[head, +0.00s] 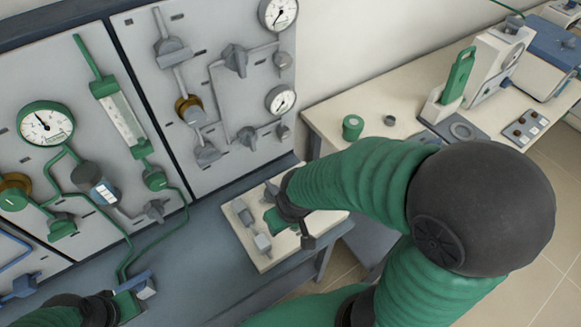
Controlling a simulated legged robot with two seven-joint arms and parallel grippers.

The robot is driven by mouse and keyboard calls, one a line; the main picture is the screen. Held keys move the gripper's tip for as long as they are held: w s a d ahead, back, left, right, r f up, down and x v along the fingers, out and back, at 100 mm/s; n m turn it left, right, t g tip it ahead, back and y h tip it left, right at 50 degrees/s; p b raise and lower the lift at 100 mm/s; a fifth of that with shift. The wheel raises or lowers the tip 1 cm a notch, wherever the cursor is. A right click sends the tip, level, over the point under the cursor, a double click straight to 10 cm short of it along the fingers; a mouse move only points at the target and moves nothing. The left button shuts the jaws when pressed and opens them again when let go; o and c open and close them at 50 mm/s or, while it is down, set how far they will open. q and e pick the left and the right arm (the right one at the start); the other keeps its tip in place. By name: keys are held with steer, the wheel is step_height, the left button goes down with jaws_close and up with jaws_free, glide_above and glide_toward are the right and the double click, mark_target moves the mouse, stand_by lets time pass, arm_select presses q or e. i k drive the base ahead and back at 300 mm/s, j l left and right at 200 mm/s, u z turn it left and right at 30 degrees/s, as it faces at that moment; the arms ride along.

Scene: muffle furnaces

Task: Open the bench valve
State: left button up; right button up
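A cream board (245,238) lies on the bench below the wall panels, with small grey fittings (243,213) and a pale block (263,243) on its left part. I cannot tell for certain which fitting is the bench valve. My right gripper (280,216) is over the board's middle, just right of these fittings. My own wrist and arm hide part of the board, and whether the fingers hold anything is not clear. My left gripper (137,287) is at the lower left, over the dark bench and apart from the board. Its finger gap is too small to read.
Upright panels with gauges (46,123), pipes and valve knobs (235,59) stand behind the bench. A cream side table (400,95) at the right holds a green cylinder (353,127), a green-handled device (457,76) and other equipment. The dark bench (195,270) between my grippers is clear.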

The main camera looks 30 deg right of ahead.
mark_target(271, 190)
steer(key=z, duration=0.85)
